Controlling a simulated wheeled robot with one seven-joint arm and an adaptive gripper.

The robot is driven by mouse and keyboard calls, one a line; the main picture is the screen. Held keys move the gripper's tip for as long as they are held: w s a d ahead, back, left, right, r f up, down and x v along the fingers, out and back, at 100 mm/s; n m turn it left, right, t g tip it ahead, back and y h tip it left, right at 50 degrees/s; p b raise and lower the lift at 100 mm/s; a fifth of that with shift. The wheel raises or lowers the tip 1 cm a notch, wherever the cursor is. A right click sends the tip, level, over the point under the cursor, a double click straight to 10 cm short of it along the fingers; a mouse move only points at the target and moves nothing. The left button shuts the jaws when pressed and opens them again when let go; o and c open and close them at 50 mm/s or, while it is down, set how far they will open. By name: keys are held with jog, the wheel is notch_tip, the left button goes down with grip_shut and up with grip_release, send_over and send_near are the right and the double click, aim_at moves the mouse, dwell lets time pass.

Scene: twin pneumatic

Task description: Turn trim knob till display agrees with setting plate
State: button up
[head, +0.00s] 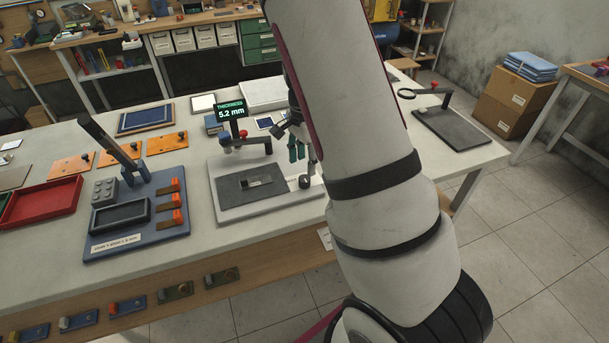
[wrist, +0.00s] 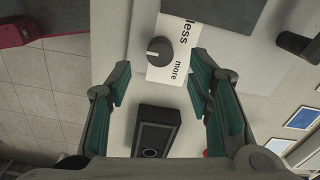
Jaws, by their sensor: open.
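The display (head: 230,109) reads "THICKNESS 5.2 mm" in green. The trim knob (wrist: 160,51) is a dark round knob with a pale pointer line, beside a white label reading "less" and "more" (wrist: 176,45). In the head view the knob (head: 305,182) sits at the right of the gauge's pale base (head: 228,207). A white plate with small print (head: 117,242), perhaps the setting plate, is on the front of the blue fixture; I cannot read its value surely. My gripper (wrist: 158,82) is open and empty, its green fingers apart, with the knob beyond the fingertips and not touched.
A dark box with a round face (wrist: 155,130) lies between my fingers in the wrist view. The gauge's post and arm (head: 245,140) stand just left of my gripper. The blue fixture (head: 170,228), a red tray (head: 65,200) and orange plates (head: 70,166) are at left.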

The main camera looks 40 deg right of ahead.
aim_at(304, 178)
notch_tip(304, 178, down, 6)
jog(key=shift+r, duration=0.1)
dwell(0.4)
grip_shut()
